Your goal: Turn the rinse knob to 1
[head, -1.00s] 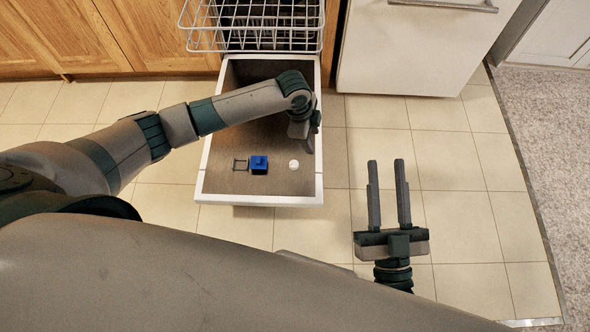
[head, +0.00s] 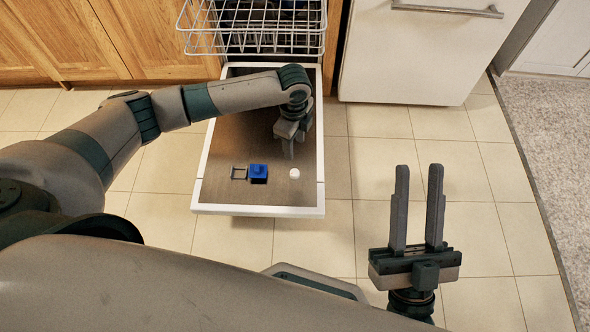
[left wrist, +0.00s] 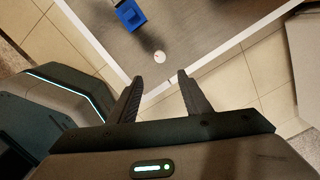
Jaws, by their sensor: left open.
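The rinse knob is a small round white piece (head: 294,173) on the inner face of the lowered dishwasher door (head: 228,135). It also shows in the left wrist view (left wrist: 159,57), just beyond the fingertips. A short mark on it is too small to read, so I cannot tell its setting. My left gripper (head: 289,150) is over the door, a little beyond the knob in the head view. In the left wrist view its fingers (left wrist: 160,80) are apart with nothing between them, not around the knob. My right gripper (head: 419,172) is open and empty over the floor.
A white wire rack (head: 255,40) extends above the door's far end. A white appliance (head: 408,55) stands right; tiled floor is clear.

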